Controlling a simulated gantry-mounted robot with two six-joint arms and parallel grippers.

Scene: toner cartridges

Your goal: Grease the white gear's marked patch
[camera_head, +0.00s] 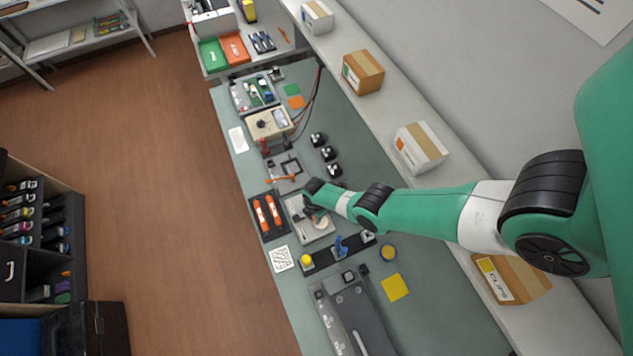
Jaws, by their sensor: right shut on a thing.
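My right arm reaches in from the right across the bench, and my right gripper (312,210) is low over a light grey tray (300,229) near the bench's front edge. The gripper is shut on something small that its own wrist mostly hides. A pale round part (320,223) shows on the tray beside the fingers; it may be the white gear, but its marked patch is too small to make out. I cannot tell whether the held thing touches it. My left gripper is not in view.
A dark mat with orange tools (267,213) lies left of the tray. A black strip with a yellow-topped pot (306,259) and a blue item (341,246) lies in front. A large grey unit (352,318) stands nearer. Boxes (420,147) line the back shelf.

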